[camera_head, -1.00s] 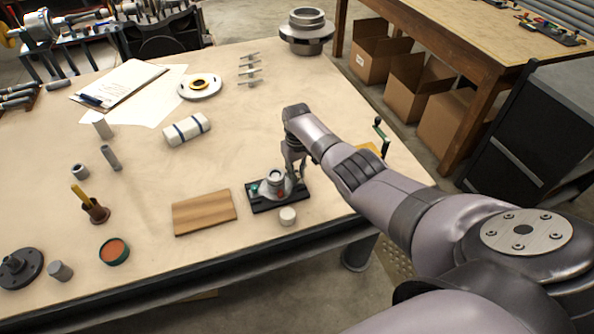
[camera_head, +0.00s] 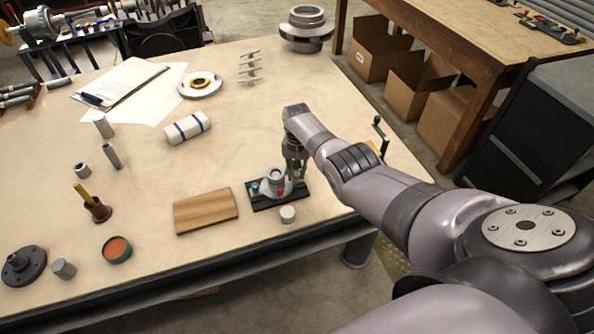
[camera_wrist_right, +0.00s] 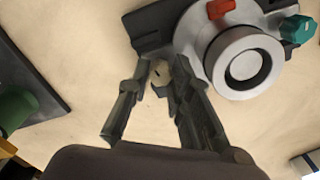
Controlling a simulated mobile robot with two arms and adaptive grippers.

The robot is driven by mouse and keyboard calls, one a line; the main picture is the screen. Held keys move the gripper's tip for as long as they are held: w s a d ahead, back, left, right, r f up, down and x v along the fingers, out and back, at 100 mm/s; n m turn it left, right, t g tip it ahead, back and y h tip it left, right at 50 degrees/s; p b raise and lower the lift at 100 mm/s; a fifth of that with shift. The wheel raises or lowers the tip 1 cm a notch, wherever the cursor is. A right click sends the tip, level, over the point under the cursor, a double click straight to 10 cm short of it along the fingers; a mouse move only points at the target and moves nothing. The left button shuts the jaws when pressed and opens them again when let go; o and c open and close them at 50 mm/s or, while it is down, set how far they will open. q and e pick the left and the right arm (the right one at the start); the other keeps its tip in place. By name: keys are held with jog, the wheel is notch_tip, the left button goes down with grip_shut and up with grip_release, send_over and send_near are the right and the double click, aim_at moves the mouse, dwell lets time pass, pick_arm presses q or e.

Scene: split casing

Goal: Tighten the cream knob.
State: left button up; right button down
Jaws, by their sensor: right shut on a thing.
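The grey split casing (camera_head: 274,177) sits on a dark base plate (camera_head: 262,205) near the table's front edge. It has a red knob (camera_head: 281,191) and a teal knob (camera_head: 254,189); in the right wrist view the red knob (camera_wrist_right: 221,8) and the teal knob (camera_wrist_right: 298,29) show too. The cream knob (camera_wrist_right: 160,73) is at the casing's side, between the fingertips of my right gripper (camera_wrist_right: 162,80), which is shut on it. In the head view the right gripper (camera_head: 296,172) points down beside the casing and hides the cream knob. My left gripper is not in view.
A small pale cylinder (camera_head: 288,214) stands just in front of the base plate. A wooden board (camera_head: 205,211) lies to the left. A small crank handle (camera_head: 379,133) rises by the right table edge, close to my forearm.

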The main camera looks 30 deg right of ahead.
jog(key=shift+w+r, duration=0.1)
dwell(0.5)
jog(key=c, duration=1.4)
grip_release()
jog(key=shift+c, duration=0.2)
